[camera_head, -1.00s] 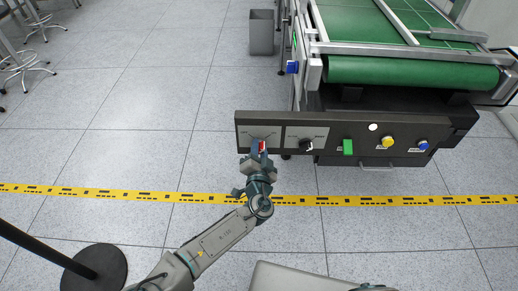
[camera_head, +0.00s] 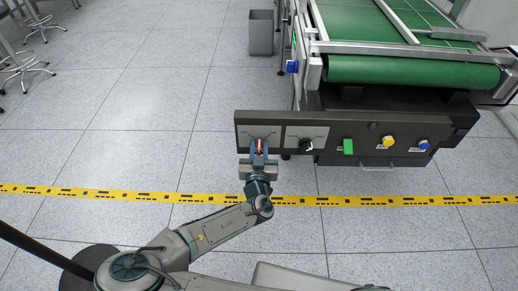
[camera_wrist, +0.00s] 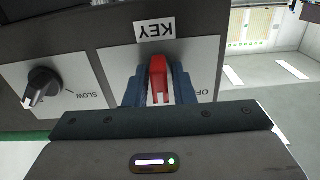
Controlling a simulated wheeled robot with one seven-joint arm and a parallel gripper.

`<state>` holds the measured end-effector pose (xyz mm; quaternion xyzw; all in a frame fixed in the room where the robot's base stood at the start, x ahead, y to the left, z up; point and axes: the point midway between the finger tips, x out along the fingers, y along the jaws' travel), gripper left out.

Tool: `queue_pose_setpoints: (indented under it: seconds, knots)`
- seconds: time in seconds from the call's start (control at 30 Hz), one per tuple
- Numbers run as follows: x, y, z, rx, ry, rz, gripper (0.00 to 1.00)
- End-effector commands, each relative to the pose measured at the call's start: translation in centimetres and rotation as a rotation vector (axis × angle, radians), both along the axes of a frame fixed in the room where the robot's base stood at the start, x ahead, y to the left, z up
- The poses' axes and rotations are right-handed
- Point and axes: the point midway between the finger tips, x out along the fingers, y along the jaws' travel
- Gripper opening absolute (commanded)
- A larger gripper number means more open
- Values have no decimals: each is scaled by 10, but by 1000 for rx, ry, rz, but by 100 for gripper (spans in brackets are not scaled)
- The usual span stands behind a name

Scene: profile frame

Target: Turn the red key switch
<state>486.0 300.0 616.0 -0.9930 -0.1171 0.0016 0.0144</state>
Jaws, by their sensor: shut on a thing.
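The red key switch (camera_wrist: 158,80) sits on a light plate under a "KEY" label (camera_wrist: 154,28), which appears upside down in the wrist view. My gripper (camera_wrist: 158,92) has its blue fingers on both sides of the red key and is shut on it. In the head view the red key (camera_head: 260,146) shows as a small patch between the fingers of my gripper (camera_head: 259,149), at the left end of the dark control panel (camera_head: 320,122). The lower part of the key is hidden behind the gripper body.
A black selector knob (camera_head: 306,145) is just right of the key, also seen in the wrist view (camera_wrist: 42,86). Green (camera_head: 348,146), yellow (camera_head: 387,141) and blue (camera_head: 423,145) buttons are farther right. A green conveyor (camera_head: 410,72) stands behind. Floor to the left is open.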

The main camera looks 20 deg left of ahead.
Motion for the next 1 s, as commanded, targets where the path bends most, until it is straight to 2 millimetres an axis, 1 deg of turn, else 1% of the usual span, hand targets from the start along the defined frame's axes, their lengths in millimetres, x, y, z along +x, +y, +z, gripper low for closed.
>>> queue_pose_setpoints:
  seconds: [0.3,0.6,0.8,1.0]
  knots:
    - [0,1,1,-292,-71,1,0]
    - [0,1,0,-548,-133,2,0]
    - [0,2,0,-677,-164,3,0]
    - [0,2,0,-760,-184,3,0]
